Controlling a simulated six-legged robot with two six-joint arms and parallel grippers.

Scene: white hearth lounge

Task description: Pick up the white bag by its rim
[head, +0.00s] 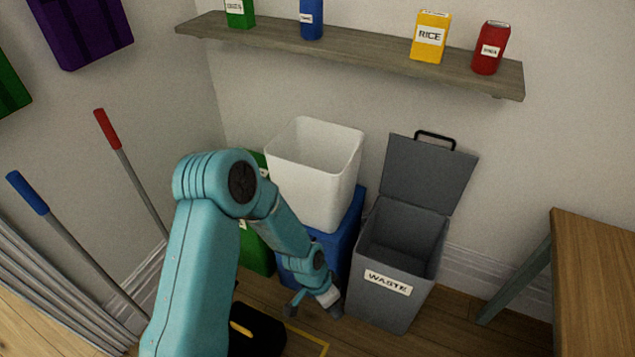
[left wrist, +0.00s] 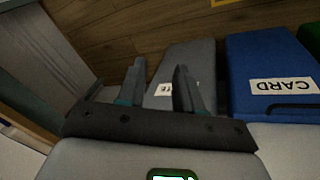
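The white bag (head: 313,175) is an open-topped, box-shaped holder with its rim facing up. In the head view it stands on the blue bin (head: 345,245), and part of its lower left is behind my left arm. My left gripper (head: 314,307) is well below the bag's rim, low in front of the bins, with its fingers apart and empty. In the left wrist view the two fingers (left wrist: 158,88) are spread. A pale surface at the lower right of that view may be the bag; I cannot tell. My right gripper is in neither view.
The grey waste bin (head: 393,265) stands open right of the blue bin. A green bin (head: 257,252) is at its left. A shelf (head: 360,52) with several packages hangs above. A wooden table (head: 598,275) is at right; tool handles (head: 130,175) lean at left.

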